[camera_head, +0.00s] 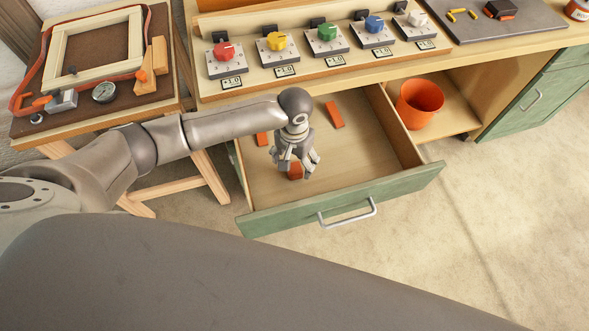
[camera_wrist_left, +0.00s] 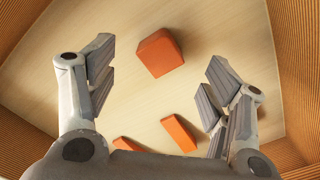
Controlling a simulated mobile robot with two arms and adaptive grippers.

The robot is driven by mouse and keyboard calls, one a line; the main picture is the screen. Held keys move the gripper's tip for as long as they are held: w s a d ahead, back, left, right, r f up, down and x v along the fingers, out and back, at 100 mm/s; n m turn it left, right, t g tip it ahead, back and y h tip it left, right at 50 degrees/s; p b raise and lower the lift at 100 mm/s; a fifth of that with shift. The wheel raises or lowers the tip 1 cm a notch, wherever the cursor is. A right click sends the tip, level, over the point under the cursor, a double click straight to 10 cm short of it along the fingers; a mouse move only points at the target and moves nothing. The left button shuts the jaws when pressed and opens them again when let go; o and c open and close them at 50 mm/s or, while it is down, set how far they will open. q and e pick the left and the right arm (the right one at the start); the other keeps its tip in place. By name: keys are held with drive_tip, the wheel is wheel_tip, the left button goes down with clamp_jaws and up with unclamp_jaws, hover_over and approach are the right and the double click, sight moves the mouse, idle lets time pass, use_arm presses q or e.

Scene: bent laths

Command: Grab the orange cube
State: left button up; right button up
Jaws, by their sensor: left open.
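The orange cube (camera_wrist_left: 160,53) lies on the floor of the open drawer. In the left wrist view it is beyond and between my open fingers, not touching them. In the head view the cube (camera_head: 295,171) shows partly behind my left gripper (camera_head: 297,172). My left gripper (camera_wrist_left: 156,95) is open and empty, reaching down into the drawer above the cube. My right gripper is not in view.
Two flat orange blocks, (camera_head: 334,115) and (camera_head: 262,139), also lie in the drawer (camera_head: 350,206), whose walls surround my gripper. An orange bucket (camera_head: 419,103) stands on the shelf at right. Coloured knobs (camera_head: 326,34) line the bench above.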

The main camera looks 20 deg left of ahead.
sight(294, 168)
use_arm(q)
drive_tip(key=shift+w+f, duration=0.1)
drive_tip(key=shift+f, duration=2.55)
drive_tip(key=c, duration=1.3)
